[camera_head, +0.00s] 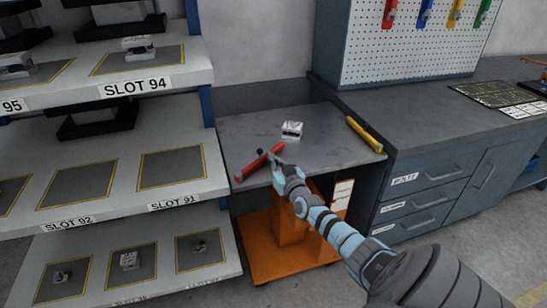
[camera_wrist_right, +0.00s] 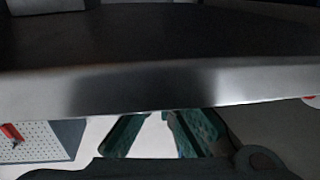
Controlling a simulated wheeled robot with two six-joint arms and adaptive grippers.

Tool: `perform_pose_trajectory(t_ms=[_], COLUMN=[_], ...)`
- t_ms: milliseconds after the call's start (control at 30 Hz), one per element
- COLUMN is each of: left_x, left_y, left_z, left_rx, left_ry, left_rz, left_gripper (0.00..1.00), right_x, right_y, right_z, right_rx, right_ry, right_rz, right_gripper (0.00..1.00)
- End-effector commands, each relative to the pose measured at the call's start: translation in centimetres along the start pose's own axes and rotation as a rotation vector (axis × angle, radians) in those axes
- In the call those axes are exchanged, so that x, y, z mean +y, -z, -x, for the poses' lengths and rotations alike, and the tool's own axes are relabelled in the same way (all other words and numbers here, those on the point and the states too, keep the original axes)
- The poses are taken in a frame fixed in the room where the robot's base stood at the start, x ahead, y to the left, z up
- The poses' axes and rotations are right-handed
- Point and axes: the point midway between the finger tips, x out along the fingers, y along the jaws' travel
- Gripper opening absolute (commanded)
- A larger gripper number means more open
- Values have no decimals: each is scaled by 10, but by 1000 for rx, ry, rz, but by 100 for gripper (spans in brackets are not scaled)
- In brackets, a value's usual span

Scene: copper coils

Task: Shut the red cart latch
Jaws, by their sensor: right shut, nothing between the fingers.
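The red latch (camera_head: 258,162) is a bar with a dark knob at the left front corner of the grey cart top (camera_head: 232,135). It lies at a slant, its lower end near the front edge. My right gripper (camera_head: 271,158) is shut and empty at the latch's upper right end; I cannot tell whether it touches it. In the right wrist view my gripper fingers (camera_wrist_right: 152,120) show below the pale metal edge of a surface, and the red latch cannot be made out there. My left gripper is not in view.
A yellow bar (camera_head: 364,134) lies at the cart top's right edge. A small whitish block (camera_head: 292,130) sits mid-top. The cart has an orange base (camera_head: 285,260). Slotted shelves (camera_head: 110,190) stand left; a drawer bench (camera_head: 425,180) and pegboard (camera_head: 415,45) stand right.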

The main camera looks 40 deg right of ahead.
Motion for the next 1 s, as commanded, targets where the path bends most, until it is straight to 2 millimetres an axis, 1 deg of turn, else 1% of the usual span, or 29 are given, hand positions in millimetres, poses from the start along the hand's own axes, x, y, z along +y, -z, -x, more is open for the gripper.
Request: perform_pose_trajectory(t_ms=[200,700,867,1000], left_x=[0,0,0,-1], left_y=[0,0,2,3], left_z=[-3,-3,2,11], left_rx=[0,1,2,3], left_ry=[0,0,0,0], left_rz=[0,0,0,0], left_gripper=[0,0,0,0], right_x=[2,2,3,5], right_y=[0,0,1,2], right_z=[-5,-5,1,14], right_rx=[0,0,0,-2], right_ry=[-4,-4,3,17], right_rz=[0,0,1,2], right_gripper=[0,0,0,0])
